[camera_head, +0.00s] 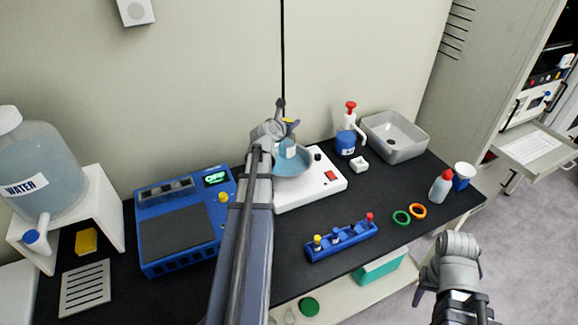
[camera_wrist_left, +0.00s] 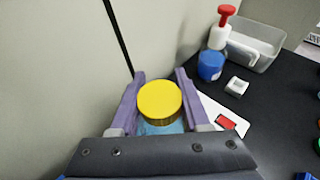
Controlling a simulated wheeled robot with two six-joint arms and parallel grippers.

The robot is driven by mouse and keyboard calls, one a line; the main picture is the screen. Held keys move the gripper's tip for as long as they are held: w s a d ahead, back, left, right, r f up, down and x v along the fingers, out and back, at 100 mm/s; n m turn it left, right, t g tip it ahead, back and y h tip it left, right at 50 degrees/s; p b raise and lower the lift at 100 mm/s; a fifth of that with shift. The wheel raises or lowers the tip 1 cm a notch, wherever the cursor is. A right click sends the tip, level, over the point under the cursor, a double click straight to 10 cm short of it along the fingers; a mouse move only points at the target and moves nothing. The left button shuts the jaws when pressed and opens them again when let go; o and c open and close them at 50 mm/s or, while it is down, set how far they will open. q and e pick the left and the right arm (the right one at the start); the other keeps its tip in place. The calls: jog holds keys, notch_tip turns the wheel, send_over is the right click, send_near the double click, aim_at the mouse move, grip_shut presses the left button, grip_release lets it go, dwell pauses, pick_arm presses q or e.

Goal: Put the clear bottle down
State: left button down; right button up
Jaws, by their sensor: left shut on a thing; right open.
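The clear bottle (camera_head: 288,148) has a yellow cap, seen from above in the left wrist view (camera_wrist_left: 160,100). My left gripper (camera_head: 285,119) is shut on it, with one purple finger on each side of the cap in the left wrist view (camera_wrist_left: 159,98). My left arm hides part of the device. My right gripper (camera_head: 450,285) is open and empty in front of the table's right end.
A blue machine (camera_head: 180,222) stands left of my left arm. A blue rack (camera_head: 341,241) with several small vials lies in front. A red-topped dispenser (camera_head: 346,138), grey basin (camera_head: 396,137), green ring (camera_head: 401,217) and orange ring (camera_head: 418,210) are to the right.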

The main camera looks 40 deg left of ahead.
aim_at(284, 149)
pick_arm(q)
jog(key=shift+w+f+b, duration=0.1)
jog(key=shift+f+b, duration=4.75)
jog(key=shift+f, duration=0.15)
jog(key=shift+f, duration=0.25)
jog(key=shift+c, duration=1.9)
grip_release()
jog(key=shift+r, duration=0.1)
jog(key=shift+r, duration=0.15)
jog(key=p+v, duration=0.4)
jog(key=v, duration=0.8)
jog(key=shift+r+p, duration=0.1)
jog(key=shift+p, duration=0.2)
